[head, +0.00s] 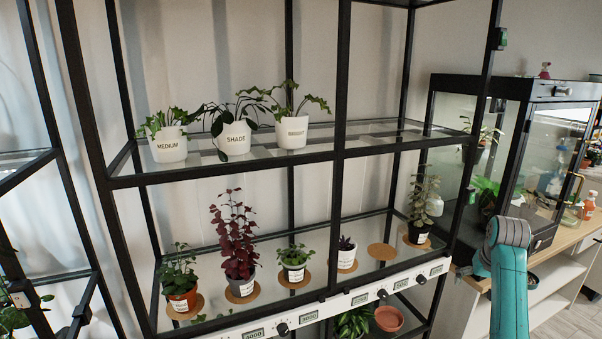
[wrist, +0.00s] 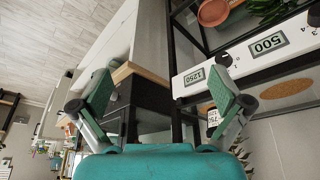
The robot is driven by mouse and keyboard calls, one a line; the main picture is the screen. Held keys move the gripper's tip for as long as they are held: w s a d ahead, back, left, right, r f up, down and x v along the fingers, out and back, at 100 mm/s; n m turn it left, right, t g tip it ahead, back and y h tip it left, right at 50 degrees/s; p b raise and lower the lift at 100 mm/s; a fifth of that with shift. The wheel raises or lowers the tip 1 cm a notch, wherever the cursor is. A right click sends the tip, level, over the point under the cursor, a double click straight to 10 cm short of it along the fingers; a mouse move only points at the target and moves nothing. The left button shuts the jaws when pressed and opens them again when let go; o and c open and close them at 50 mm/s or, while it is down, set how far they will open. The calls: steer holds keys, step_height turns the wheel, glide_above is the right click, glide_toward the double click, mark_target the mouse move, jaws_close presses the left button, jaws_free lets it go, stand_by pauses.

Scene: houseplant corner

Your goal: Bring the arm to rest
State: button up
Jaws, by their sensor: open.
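My gripper (wrist: 160,88) shows in the wrist view with its two green-padded fingers spread wide apart. Nothing is between them. Beyond the fingers are the rack's white dial panel (wrist: 262,48) and the wooden edge of a bench (wrist: 140,72). In the head view my teal arm (head: 509,285) stands raised at the right side, in front of the bench and the glass cabinet. The gripper itself cannot be made out in the head view.
A black-framed plant rack (head: 250,173) fills the middle. Labelled white pots (head: 235,138) stand on its upper shelf, and several plants on cork discs (head: 382,251) below. One disc is bare. A glass cabinet (head: 545,150) stands at the right. A terracotta saucer (head: 389,318) sits low.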

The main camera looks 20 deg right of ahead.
steer(key=a+f+n+t, duration=0.1)
steer(key=a+f, duration=0.7)
steer(key=f, duration=0.4)
steer(key=s+a+f+n+t, duration=0.1)
steer(key=s+a+f+t, duration=0.1)
steer(key=s+a+f, duration=0.8)
steer(key=s+a+f+n+t, duration=0.2)
steer(key=s+a+f, duration=0.3)
steer(key=a, duration=0.9)
steer(key=s+a+r+n+t, duration=0.1)
steer(key=s+a+r+t, duration=0.1)
steer(key=s+a, duration=0.45)
steer(key=s+a+r+n+t, duration=0.15)
steer(key=s+a, duration=0.25)
steer(key=s, duration=0.5)
steer(key=s+a+r+n+t+y, duration=0.1)
steer(key=s+a+r+t+y, duration=0.1)
steer(key=s+r, duration=1.2)
steer(key=a+r+t, duration=0.1)
steer(key=a, duration=0.1)
steer(key=shift+a+r, duration=0.3)
steer(key=shift+a, duration=0.1)
